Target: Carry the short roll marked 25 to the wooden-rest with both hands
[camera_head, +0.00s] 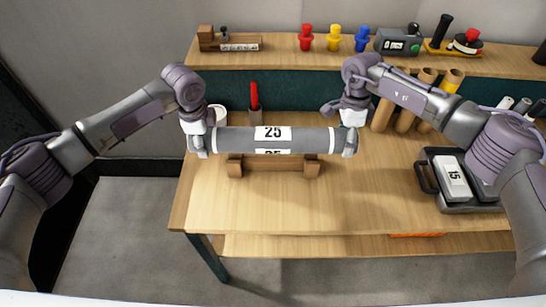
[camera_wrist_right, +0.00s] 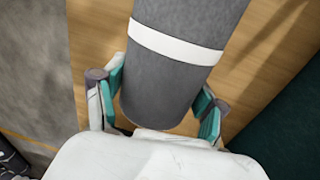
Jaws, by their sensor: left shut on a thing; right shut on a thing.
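The grey roll marked 25 (camera_head: 300,139) lies level across the head view, with white bands and two white number labels. My left gripper (camera_head: 201,142) is shut on its left end, and my right gripper (camera_head: 349,142) is shut on its right end. In the right wrist view the roll (camera_wrist_right: 184,75) runs between the teal pads of my right gripper (camera_wrist_right: 162,112). The wooden rest (camera_head: 273,167) stands on the table just below the roll in the picture. The roll covers the rest's upper part, so I cannot tell whether they touch.
A white cup and a red-handled tool (camera_head: 254,97) stand behind the roll. Brown tubes (camera_head: 404,120) stand behind my right arm. The table front (camera_head: 300,212) is clear.

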